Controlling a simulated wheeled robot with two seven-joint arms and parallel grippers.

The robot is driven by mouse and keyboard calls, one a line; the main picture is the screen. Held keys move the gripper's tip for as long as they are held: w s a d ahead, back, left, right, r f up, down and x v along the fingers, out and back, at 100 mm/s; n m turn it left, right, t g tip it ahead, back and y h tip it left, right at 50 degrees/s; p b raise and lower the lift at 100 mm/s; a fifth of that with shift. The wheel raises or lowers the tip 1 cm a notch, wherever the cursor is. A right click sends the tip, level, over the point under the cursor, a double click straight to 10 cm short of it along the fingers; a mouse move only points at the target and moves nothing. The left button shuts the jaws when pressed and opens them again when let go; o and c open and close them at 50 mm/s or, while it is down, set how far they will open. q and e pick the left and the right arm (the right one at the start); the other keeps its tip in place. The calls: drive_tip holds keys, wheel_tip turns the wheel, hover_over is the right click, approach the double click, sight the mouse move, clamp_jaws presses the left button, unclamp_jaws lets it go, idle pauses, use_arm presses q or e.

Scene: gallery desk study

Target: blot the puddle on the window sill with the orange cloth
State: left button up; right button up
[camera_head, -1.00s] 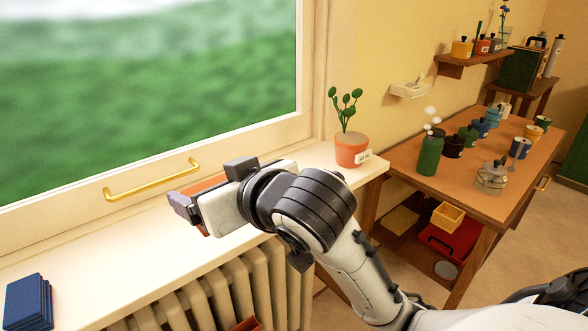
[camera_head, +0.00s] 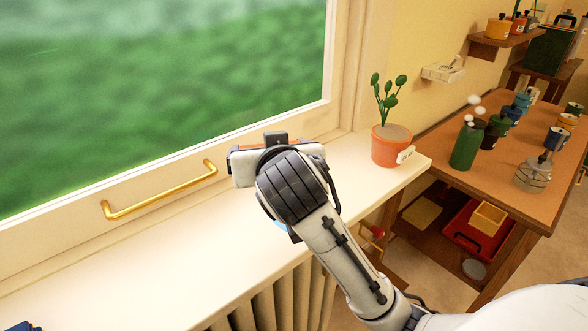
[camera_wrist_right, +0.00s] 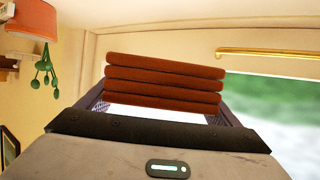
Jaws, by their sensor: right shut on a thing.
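The orange cloth (camera_wrist_right: 163,82) is a folded stack of several layers in the right wrist view. My right gripper (camera_wrist_right: 162,106) is shut on it, with a finger at each side. In the head view the right gripper (camera_head: 276,150) is over the far part of the cream window sill (camera_head: 130,270), near the window frame; the wrist hides most or all of the cloth there. I cannot tell whether the cloth touches the sill.
A plant in a terracotta pot (camera_head: 391,146) stands at the sill's right end, close to the gripper. A brass window handle (camera_head: 160,192) is to the left. A dark blue thing (camera_head: 20,326) shows at the lower left edge. The sill between is clear. A wooden bench (camera_head: 450,140) with jars stands right.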

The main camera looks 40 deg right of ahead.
drive_tip(key=d+f+m+g+h, duration=0.2)
drive_tip(key=f, duration=0.1)
drive_tip(key=s+d+f+m+g+h+b, duration=0.1)
drive_tip(key=d+f+m+g+h, duration=0.1)
drive_tip(key=d+f+m+h, duration=0.1)
drive_tip(key=shift+s+d+m, duration=0.15)
drive_tip(key=shift+s+m, duration=0.05)
drive_tip(key=shift+m, duration=0.1)
drive_tip(key=shift+s+d+f+h+b, duration=0.2)
drive_tip(key=shift+f+h+b, duration=0.1)
wheel_tip(320, 180, down, 4)
drive_tip(key=b, duration=0.4)
drive_tip(key=shift+f, duration=0.25)
drive_tip(key=shift+f+b, duration=0.45)
drive_tip(key=shift+f, duration=0.05)
use_arm(q)
drive_tip(key=f, duration=0.2)
drive_tip(key=d+f, duration=0.1)
drive_tip(key=f, duration=0.2)
drive_tip(key=shift+s+d+f, duration=0.15)
drive_tip(key=shift+s+f, duration=0.05)
drive_tip(key=shift+f, duration=0.1)
drive_tip(key=shift+s, duration=0.15)
drive_tip(key=shift+f+b, duration=0.4)
drive_tip(key=shift+f, duration=0.1)
use_arm(e)
drive_tip(key=shift+f, duration=0.55)
